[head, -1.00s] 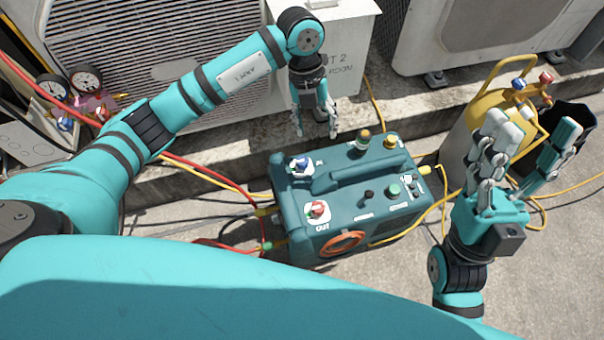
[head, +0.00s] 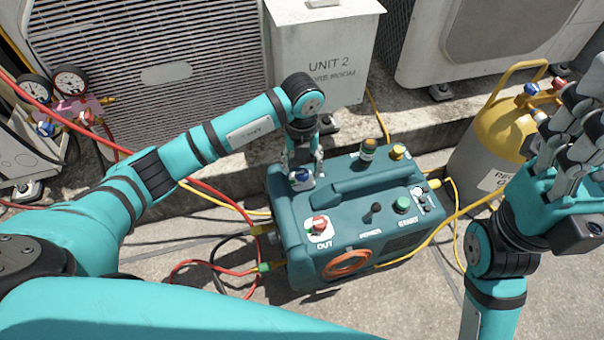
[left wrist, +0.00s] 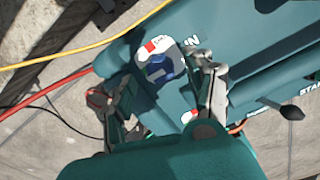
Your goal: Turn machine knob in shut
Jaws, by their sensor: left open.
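The green machine (head: 350,215) sits on the concrete floor. Its blue IN knob (head: 302,177) is at the top left corner, on a white plate; it also shows in the left wrist view (left wrist: 159,69). My left gripper (head: 304,168) is open and points down over the blue knob, one finger on each side. In the left wrist view my left gripper (left wrist: 165,90) has its fingers apart, with the knob between them; contact cannot be told. The red OUT knob (head: 319,225) is nearer the front. My right gripper (head: 580,130) is at the right edge, partly cut off, apart from the machine.
A yellow and grey cylinder (head: 492,140) stands at the right. Condenser units and a box marked UNIT 2 (head: 325,50) stand behind. Gauges (head: 52,85) are at the left.

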